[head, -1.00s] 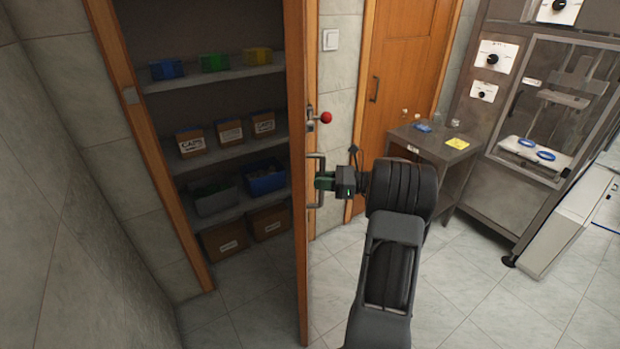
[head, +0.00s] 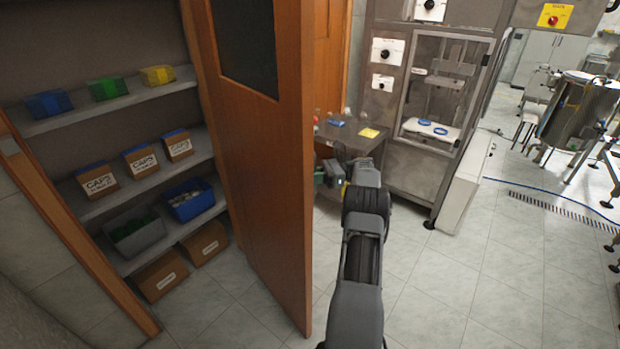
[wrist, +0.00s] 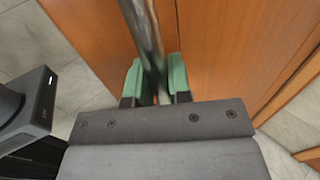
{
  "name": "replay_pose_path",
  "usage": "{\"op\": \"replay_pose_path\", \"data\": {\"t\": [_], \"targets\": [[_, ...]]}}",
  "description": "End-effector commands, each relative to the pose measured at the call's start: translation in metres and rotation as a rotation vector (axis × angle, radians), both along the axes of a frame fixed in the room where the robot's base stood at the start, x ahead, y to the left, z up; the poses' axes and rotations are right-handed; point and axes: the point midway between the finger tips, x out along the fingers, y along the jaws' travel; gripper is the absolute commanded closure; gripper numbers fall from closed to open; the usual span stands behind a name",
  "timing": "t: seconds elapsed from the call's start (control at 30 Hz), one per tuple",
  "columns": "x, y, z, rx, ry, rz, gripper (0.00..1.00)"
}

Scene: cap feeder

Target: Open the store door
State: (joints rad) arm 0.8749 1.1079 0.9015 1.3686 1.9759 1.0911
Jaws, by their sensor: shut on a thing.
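The store door (head: 262,170) is a brown wooden door with a dark window panel in its upper part. It stands swung open, and the shelves behind it show to its left. My gripper (head: 322,174) is at the door's far face, near its free edge. In the wrist view, the green fingers of my gripper (wrist: 157,82) are shut on the metal door handle (wrist: 143,32), one finger on each side of the bar. The wooden door face (wrist: 225,45) lies behind the handle. In the head view the handle is hidden behind the door edge.
Shelves (head: 100,105) hold bins and cardboard boxes. A small grey table (head: 350,136) with small items stands beyond the door, next to a metal cabinet machine (head: 390,150). A steel tank (head: 575,115) stands at the right. The tiled floor (head: 480,290) at front right is clear.

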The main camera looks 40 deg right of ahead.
Motion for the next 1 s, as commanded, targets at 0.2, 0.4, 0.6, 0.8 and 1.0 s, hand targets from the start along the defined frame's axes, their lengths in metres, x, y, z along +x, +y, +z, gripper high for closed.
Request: {"op": "replay_pose_path", "data": {"t": [0.2,0.4,0.6,0.8,1.0], "targets": [[0.0030,-0.0042,-0.0017,0.002,0.009,0.012,1.00],[0.0040,-0.0050,-0.0018,0.002,0.009,0.013,1.00],[0.0039,-0.0052,-0.0016,0.001,0.008,0.012,1.00],[0.0042,-0.0051,-0.0011,0.002,0.006,0.012,0.67],[0.0049,-0.0041,-0.0004,0.000,0.003,0.013,0.57]]}}
